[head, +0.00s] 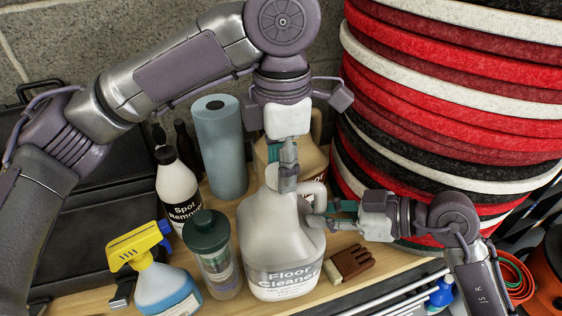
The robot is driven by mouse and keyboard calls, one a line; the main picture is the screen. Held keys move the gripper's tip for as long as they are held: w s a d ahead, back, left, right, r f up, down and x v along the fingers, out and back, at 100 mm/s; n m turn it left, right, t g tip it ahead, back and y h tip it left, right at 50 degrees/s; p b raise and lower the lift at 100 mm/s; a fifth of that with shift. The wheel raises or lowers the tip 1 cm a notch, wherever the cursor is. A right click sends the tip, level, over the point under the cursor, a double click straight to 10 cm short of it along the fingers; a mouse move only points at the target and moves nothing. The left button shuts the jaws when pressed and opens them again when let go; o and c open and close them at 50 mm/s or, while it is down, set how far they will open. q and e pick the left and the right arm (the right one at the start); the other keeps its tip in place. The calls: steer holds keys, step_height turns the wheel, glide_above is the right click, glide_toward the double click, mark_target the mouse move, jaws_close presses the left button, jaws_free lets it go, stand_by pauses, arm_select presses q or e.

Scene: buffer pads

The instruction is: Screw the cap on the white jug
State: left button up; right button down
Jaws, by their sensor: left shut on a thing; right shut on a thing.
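The white jug (268,228), labelled Floor Cleaner, stands upright on the wooden surface in the middle of the head view. My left gripper (288,178) points straight down over the jug's neck. It is shut on what seems to be the cap, which its fingers mostly hide. I cannot tell how far the cap sits on the neck. My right gripper (318,215) comes in from the right and is shut on the jug's handle (316,190).
Left of the jug are a green-lidded bottle (214,265), a yellow-headed spray bottle (165,290), a Spot Remover bottle (177,186) and a blue roll (221,150). Another jug (312,160) stands behind. A brush (350,262) lies at right, below stacked pads (450,90).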

arm_select(q)
steer(key=o, duration=0.7)
steer(key=shift+r, duration=0.1)
steer(key=shift+r, duration=2.2)
